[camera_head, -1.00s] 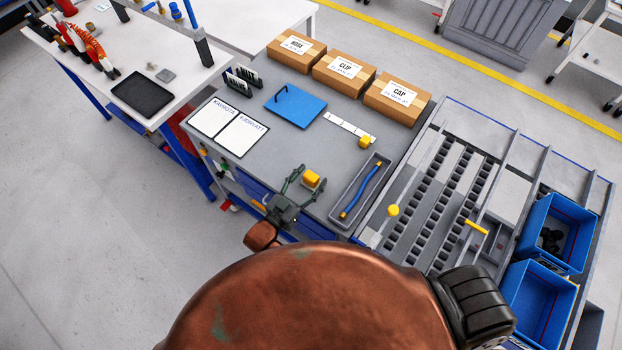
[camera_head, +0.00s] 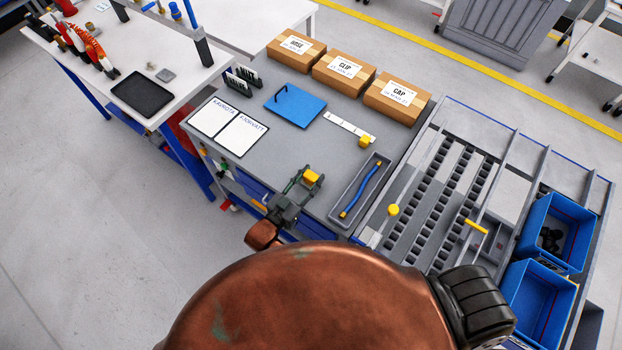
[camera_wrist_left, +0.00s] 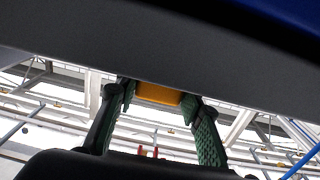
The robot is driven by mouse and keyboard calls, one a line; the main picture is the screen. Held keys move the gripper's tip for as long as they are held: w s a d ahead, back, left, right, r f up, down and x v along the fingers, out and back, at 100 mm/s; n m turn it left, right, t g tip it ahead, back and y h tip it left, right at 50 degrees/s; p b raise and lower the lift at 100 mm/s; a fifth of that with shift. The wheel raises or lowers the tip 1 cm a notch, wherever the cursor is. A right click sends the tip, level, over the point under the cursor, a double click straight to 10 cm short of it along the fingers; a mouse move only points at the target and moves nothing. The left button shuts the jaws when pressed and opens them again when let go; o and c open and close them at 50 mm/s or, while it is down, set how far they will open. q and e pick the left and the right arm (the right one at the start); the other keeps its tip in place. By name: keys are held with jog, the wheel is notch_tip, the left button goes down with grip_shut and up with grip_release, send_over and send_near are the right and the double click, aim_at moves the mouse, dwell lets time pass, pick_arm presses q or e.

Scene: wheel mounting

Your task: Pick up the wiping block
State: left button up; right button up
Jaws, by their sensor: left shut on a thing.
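The wiping block, a small yellow block (camera_head: 311,176), is at the front part of the grey workbench top (camera_head: 262,163). My left gripper (camera_head: 306,181) is shut on it, with a green-grey finger on each side. In the left wrist view the block (camera_wrist_left: 158,94) shows orange-yellow between the two fingers of the gripper (camera_wrist_left: 160,100). A grey surface edge crosses the top of that view and hides part of the block. I cannot tell whether the block rests on the bench. My right gripper is not in view.
A grey tray (camera_head: 336,208) with a blue tube (camera_head: 360,190) lies right of the gripper. A white strip (camera_head: 345,125) with a yellow piece (camera_head: 365,141), a blue plate (camera_head: 294,105), white sheets (camera_head: 240,134) and cardboard boxes (camera_head: 343,72) lie farther back.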

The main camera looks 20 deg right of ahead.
aim_at(311, 175)
pick_arm(q)
jog(key=shift+r, duration=0.4)
notch_tip(311, 175, up, 3)
jog(key=shift+f, duration=0.15)
jog(key=s+a+r+p, duration=0.1)
jog(key=s+r, duration=0.8)
jog(key=s, duration=0.5)
jog(key=shift+a+r, duration=0.25)
jog(key=shift+a, duration=0.05)
jog(key=shift+w, duration=0.1)
